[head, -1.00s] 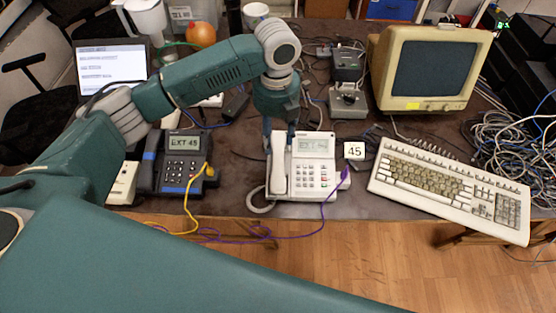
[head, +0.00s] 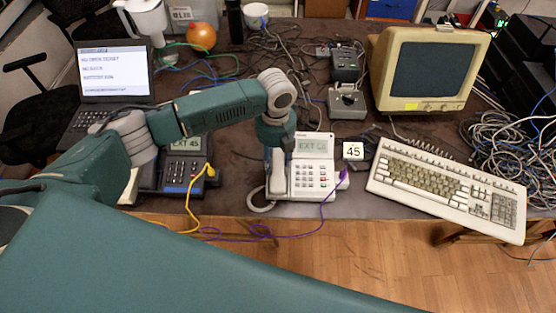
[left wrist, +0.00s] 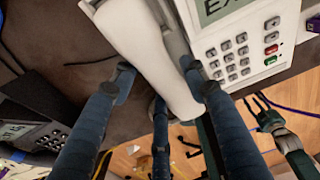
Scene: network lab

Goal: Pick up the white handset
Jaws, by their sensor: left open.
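The white handset (head: 278,178) lies along the left side of the white desk phone (head: 316,170), which has a lit display and a keypad. My left gripper (head: 279,155) is over the handset's upper part, pointing down. In the left wrist view its open fingers (left wrist: 158,75) stand on either side of the white handset (left wrist: 145,45), with the right finger close to the phone body. I cannot tell whether they touch the handset. A teal arm part with finger-like ends, seemingly my right gripper (left wrist: 268,118), shows small and low in the left wrist view; its opening is unclear.
A dark phone (head: 184,172) stands to the left, partly behind my arm. A "45" tag (head: 353,151) and a beige keyboard (head: 450,190) are to the right. A purple cable (head: 290,237) hangs over the front edge. Grey boxes (head: 346,100) stand behind the phone.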

